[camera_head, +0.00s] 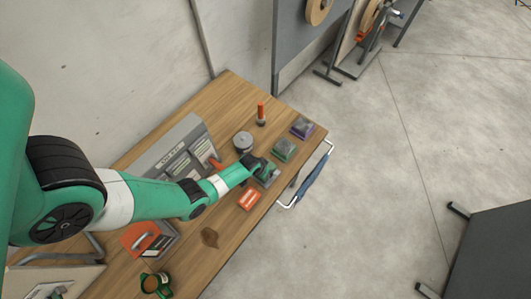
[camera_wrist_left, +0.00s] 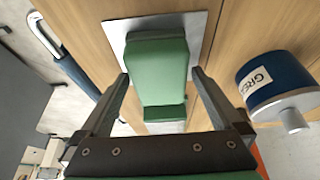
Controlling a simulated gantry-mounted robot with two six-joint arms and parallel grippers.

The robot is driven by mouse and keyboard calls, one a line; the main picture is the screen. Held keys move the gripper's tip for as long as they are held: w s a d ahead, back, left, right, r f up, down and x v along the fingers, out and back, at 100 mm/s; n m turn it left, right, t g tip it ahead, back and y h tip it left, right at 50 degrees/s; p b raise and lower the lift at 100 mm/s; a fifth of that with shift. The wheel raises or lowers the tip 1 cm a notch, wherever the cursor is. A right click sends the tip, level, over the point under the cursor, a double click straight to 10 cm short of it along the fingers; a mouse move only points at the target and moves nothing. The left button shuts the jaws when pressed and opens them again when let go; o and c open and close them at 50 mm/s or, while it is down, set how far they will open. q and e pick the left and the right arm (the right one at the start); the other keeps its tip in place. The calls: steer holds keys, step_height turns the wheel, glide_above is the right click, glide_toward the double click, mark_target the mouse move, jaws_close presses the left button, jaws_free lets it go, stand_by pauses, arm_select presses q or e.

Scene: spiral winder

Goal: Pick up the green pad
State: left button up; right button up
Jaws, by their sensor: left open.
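A green pad (camera_wrist_left: 158,65) lies on a pale grey plate (camera_wrist_left: 115,32) in the left wrist view, with a darker green lower end. My left gripper (camera_wrist_left: 160,82) is open, with one finger to each side of the pad and visible room between them. In the head view, my left gripper (camera_head: 264,167) is over the plate near the table's right edge and hides most of the pad. Another green pad (camera_head: 284,149) sits farther back, and a grey-green block on a purple base (camera_head: 302,127) sits behind it. My right gripper is not in view.
A grease can (camera_wrist_left: 272,84) stands close beside the left gripper; it also shows in the head view (camera_head: 243,142).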

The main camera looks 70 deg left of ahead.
arm_select(q)
steer(key=shift+f, duration=0.25)
steer(key=c, duration=1.4)
steer(key=shift+c, duration=0.2)
steer(key=shift+r, duration=0.15)
steer(key=shift+r, duration=0.25)
steer(key=p+v, duration=0.2)
steer(key=v, duration=0.1)
steer(key=p+v, duration=0.1)
steer(key=shift+w+r, duration=0.3)
steer(key=shift+r, duration=0.2)
steer(key=s+d+r+p, duration=0.7)
steer(key=s+d+r, duration=0.1)
steer(key=d, duration=0.1)
steer(key=shift+s+d+p, duration=0.3)
steer(key=shift+d+p, duration=0.05)
steer(key=shift+p, duration=0.05)
